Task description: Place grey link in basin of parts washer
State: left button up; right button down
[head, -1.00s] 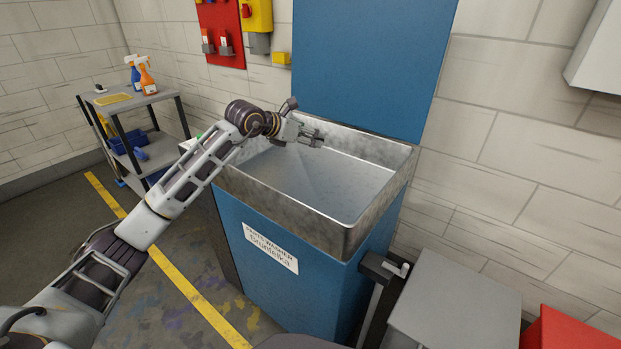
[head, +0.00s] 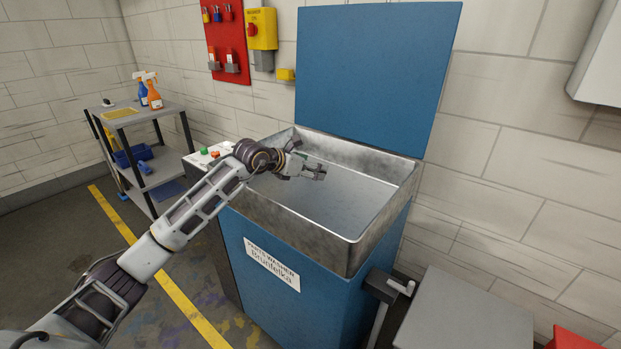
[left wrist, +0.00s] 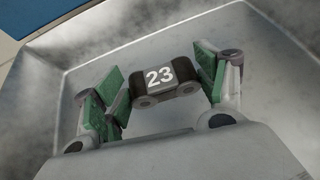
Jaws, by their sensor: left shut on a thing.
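My left gripper (head: 318,171) is over the basin (head: 350,213) of the blue parts washer, inside its rim as seen in the head view. In the left wrist view its green-padded fingers (left wrist: 165,86) are shut on a small dark grey link (left wrist: 158,75) with a white "23". The link sits between the two fingers, with the grey basin floor behind it. In the head view the link is too small to make out. How high it is above the floor is hard to tell. My right gripper is not in view.
The washer's blue lid (head: 375,75) stands open at the back. Green and red buttons (head: 215,154) sit on the panel left of the basin. A grey cart (head: 150,150) with spray bottles stands at the left. A grey box (head: 470,310) stands at the front right.

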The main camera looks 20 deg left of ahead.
pick_arm(q)
jog(key=shift+f, duration=0.5)
jog(key=shift+f+b, duration=0.35)
jog(key=shift+f, duration=1.25)
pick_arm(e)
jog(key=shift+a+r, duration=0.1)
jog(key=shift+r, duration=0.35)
pick_arm(q)
jog(key=shift+f, duration=0.1)
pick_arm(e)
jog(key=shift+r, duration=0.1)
pick_arm(q)
jog(key=shift+f+b, duration=0.3)
jog(key=shift+b, duration=0.15)
jog(key=o, duration=1)
jog(key=shift+o, duration=0.2)
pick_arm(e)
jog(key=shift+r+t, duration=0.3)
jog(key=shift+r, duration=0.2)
